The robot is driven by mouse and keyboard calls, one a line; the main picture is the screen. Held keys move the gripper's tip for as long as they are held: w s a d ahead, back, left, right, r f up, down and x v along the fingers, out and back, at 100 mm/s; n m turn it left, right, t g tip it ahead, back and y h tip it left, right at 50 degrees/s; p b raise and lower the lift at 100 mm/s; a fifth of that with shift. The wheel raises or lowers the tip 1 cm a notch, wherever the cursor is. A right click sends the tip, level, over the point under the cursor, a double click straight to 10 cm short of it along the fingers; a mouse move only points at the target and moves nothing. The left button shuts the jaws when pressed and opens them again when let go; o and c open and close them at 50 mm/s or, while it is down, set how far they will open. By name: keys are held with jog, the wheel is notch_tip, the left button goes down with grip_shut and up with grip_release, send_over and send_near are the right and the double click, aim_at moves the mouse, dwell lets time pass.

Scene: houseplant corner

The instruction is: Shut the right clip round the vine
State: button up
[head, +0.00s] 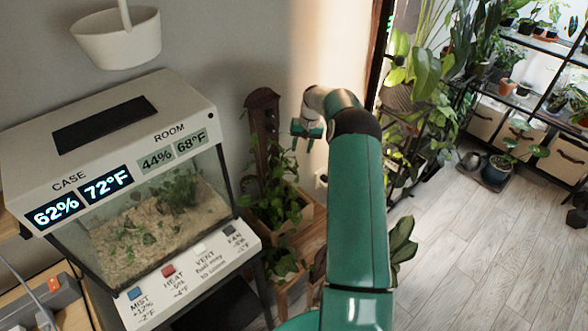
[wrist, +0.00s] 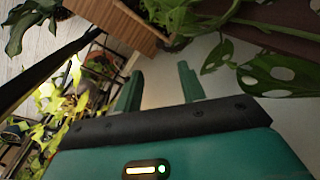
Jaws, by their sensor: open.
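The vine (head: 280,203) is a leafy green plant growing in a wooden planter, in front of a dark brown upright board (head: 263,112). In the wrist view, vine leaves with holes (wrist: 264,76) hang at the right, beside a dark brown strip that looks like the board (wrist: 285,38). I cannot make out the right clip in either view. My gripper (head: 308,133) is just right of the board's upper part in the head view. In the wrist view its two green fingers (wrist: 160,88) stand apart with nothing between them, and the leaves are to their right.
A glass case (head: 150,215) with a control panel stands at the left. A white hanging pot (head: 118,40) is above it. The wooden planter (wrist: 122,22) is at the top of the wrist view. Plant shelves (head: 530,80) stand at the right; the floor (head: 480,250) before them is clear.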

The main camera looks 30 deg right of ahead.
aim_at(296, 171)
jog(key=f, duration=0.4)
jog(key=a+f, duration=0.1)
jog(key=f, duration=0.3)
jog(key=w+f, duration=0.1)
jog(key=f, duration=0.3)
jog(key=shift+a, duration=0.4)
grip_shut()
